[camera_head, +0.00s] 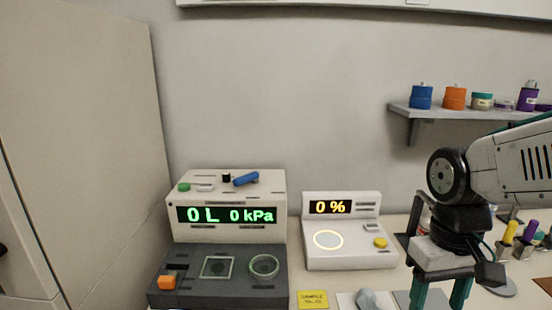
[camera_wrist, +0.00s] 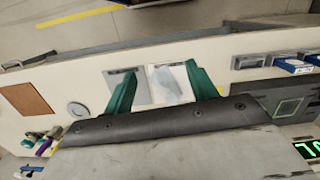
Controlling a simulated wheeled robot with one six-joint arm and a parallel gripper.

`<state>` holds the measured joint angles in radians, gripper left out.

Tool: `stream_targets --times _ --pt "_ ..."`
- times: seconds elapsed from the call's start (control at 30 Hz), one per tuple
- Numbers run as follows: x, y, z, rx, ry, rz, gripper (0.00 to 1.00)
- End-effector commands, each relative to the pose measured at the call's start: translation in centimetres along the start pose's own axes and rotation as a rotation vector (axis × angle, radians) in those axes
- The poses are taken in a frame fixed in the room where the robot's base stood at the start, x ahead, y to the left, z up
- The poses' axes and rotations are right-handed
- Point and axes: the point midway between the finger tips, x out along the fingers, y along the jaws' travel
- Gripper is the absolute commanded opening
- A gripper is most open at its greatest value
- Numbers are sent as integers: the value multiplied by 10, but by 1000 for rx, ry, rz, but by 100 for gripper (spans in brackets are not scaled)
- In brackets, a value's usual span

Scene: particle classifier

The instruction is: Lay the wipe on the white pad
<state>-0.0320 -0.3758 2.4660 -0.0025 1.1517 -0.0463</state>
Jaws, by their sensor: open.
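My gripper (camera_head: 440,297) hangs over the counter at the right of the head view, its teal fingers pointing down and cut off by the lower edge. In the wrist view my gripper (camera_wrist: 160,72) is open, with nothing between its fingers. The white pad (camera_wrist: 158,93) lies on the counter beyond the fingers; it also shows at the bottom of the head view (camera_head: 345,301). A pale grey-blue crumpled piece (camera_head: 367,300), which looks like the wipe, lies on the white pad; the wipe is also in the wrist view (camera_wrist: 174,80), partly behind one finger.
A grey plate (camera_wrist: 141,98) lies beside the white pad. The instrument with the green display (camera_head: 230,215) and the smaller one reading 0 % (camera_head: 350,250) stand to the left. A yellow note (camera_head: 313,299) lies near the pad. A shelf (camera_head: 440,110) holds jars.

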Motion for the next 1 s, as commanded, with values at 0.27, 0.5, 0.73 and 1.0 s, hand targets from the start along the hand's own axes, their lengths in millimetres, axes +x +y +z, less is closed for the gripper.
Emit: stream_targets --times 0.27,0.5,0.73,1.0 --pt "-26 2 64 74 134 3 57" --pt "-38 3 74 82 213 6 57" --pt "-38 3 74 82 215 6 57" --pt "-38 3 74 82 215 6 57"
